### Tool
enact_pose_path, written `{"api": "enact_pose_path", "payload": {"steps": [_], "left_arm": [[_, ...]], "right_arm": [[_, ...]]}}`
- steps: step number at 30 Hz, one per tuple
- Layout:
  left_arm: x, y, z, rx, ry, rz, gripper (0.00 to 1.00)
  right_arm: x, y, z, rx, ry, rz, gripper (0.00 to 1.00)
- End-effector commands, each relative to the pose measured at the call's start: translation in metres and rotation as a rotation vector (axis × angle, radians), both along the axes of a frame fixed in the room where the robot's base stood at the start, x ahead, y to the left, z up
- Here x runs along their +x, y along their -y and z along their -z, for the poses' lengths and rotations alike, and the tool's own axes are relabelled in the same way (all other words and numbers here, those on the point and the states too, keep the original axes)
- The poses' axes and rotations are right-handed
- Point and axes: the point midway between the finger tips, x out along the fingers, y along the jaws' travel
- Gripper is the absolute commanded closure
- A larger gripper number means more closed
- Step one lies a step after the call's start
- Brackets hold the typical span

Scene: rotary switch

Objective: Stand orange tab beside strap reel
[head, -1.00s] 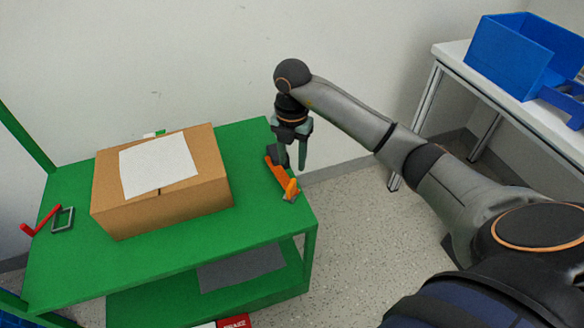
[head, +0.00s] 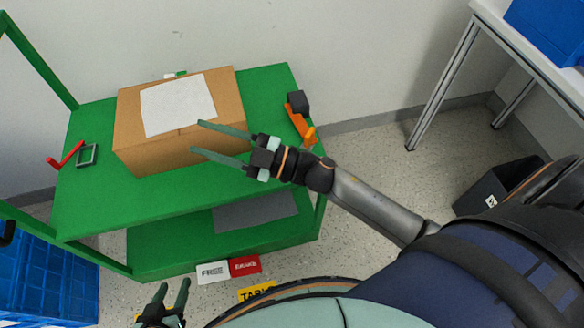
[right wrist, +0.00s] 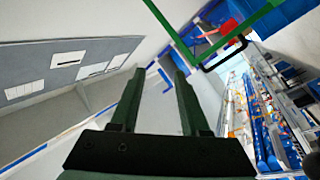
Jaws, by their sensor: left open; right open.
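At the right end of the green cart's top lies a long orange piece (head: 298,120) with a black block (head: 298,101) at its far end. A small lighter orange tab (head: 310,134) sticks up at its near end. I cannot tell which part is the strap reel. My right gripper (head: 196,137) is open and empty, pointing left in front of the carton, well left of the orange piece; its empty fingers (right wrist: 160,75) also show in the right wrist view. My left gripper (head: 172,288) is open and empty at the bottom, below the cart.
A brown carton (head: 135,146) with a white sheet (head: 178,105) fills the cart top's (head: 120,205) middle. A red handle (head: 66,155) and a dark square frame (head: 88,155) lie at its left. A white table (head: 535,65) stands right.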

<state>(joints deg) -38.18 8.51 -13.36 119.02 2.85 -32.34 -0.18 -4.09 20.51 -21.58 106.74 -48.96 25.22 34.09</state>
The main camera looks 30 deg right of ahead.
Motion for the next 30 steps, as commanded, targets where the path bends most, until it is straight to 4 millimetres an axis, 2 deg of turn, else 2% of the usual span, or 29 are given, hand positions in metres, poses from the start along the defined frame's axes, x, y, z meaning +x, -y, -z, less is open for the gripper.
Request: {"api": "enact_pose_path", "payload": {"steps": [3, 5, 6, 8, 9, 13, 15, 18, 30], "left_arm": [[0.000, 0.000, 0.000, 0.000, 0.000, 0.000, 0.50], [0.000, 0.000, 0.000, 0.000, 0.001, 0.000, 0.50], [0.000, 0.000, 0.000, 0.000, 0.001, 0.000, 0.50], [0.000, 0.000, 0.000, 0.000, 0.001, 0.000, 0.50], [0.000, 0.000, 0.000, 0.000, 0.001, 0.000, 0.50], [0.000, 0.000, 0.000, 0.000, 0.001, -0.001, 0.50], [0.000, 0.000, 0.000, 0.000, 0.002, -0.001, 0.50], [0.000, 0.000, 0.000, 0.000, 0.002, -0.001, 0.50], [0.001, -0.001, -0.001, 0.000, 0.002, -0.001, 0.50]], "right_arm": [[0.000, 0.042, 0.044, 0.128, -0.258, 0.286, 0.54], [-0.009, 0.062, 0.077, 0.155, -0.414, 0.410, 0.54], [-0.019, 0.072, 0.101, 0.162, -0.523, 0.479, 0.54], [-0.040, 0.084, 0.136, 0.158, -0.686, 0.558, 0.54], [-0.056, 0.089, 0.156, 0.150, -0.788, 0.594, 0.54], [-0.107, 0.091, 0.204, 0.117, -1.052, 0.646, 0.54], [-0.127, 0.089, 0.217, 0.102, -1.140, 0.648, 0.54], [-0.141, 0.088, 0.226, 0.090, -1.204, 0.646, 0.54], [-0.143, 0.087, 0.228, 0.087, -1.213, 0.645, 0.54]]}}
